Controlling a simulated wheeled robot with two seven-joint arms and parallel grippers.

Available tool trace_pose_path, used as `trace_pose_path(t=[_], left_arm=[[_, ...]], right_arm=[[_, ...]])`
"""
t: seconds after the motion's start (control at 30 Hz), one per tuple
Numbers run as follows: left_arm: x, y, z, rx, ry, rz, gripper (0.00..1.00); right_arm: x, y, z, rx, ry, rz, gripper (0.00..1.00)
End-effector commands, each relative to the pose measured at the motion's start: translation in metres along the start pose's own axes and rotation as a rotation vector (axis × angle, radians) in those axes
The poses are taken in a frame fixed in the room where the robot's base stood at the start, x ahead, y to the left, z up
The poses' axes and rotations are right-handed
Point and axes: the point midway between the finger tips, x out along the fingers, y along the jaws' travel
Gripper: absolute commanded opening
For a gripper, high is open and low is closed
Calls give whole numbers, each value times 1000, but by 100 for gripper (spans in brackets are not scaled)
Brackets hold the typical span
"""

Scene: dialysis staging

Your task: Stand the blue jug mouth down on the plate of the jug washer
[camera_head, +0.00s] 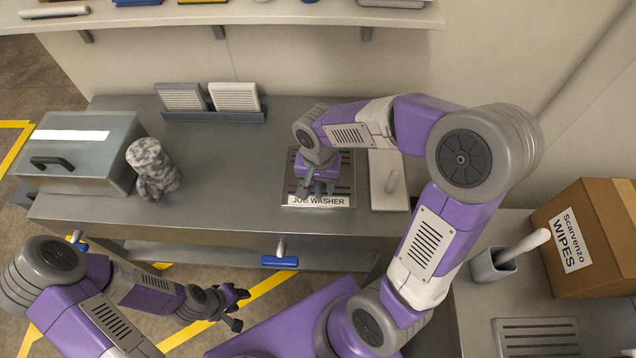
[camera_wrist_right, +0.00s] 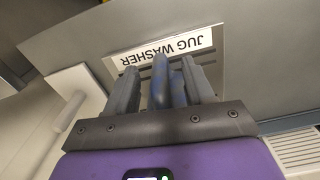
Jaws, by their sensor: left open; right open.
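The jug washer (camera_head: 345,158) is a dark slotted plate with a "JUG WASHER" label at its front edge, set in the steel counter; the label also shows in the right wrist view. My right gripper (camera_head: 311,190) is low over this plate. Its jaws (camera_wrist_right: 163,78) are open around a mottled blue thing (camera_wrist_right: 162,88), which seems to be the blue jug, with clear gaps beside it. Only a small part of it shows in the head view; the gripper hides the rest, so I cannot tell which way its mouth faces. My left gripper (camera_head: 238,308) is open and empty, in front of the counter.
A grey mottled jug-like thing (camera_head: 152,170) stands on the counter beside a lidded steel box (camera_head: 78,150). A panel with a pale lever (camera_head: 390,182) is right of the washer. A rack with cards (camera_head: 212,116) is behind.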

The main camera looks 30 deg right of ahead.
Motion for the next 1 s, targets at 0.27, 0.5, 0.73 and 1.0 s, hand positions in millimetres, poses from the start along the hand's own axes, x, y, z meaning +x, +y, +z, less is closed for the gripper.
trace_pose_path(t=[0.27,0.5,0.73,1.0], left_arm=[[-8,3,0,0,0,0,43],[-21,8,1,0,0,0,43],[-24,9,1,0,0,0,43],[-28,10,1,0,0,0,43]], right_arm=[[-21,0,-1,0,3,-3,53],[-61,0,0,1,2,-2,53],[-76,0,0,-1,1,0,53],[-76,-3,2,-6,-10,-7,53]])
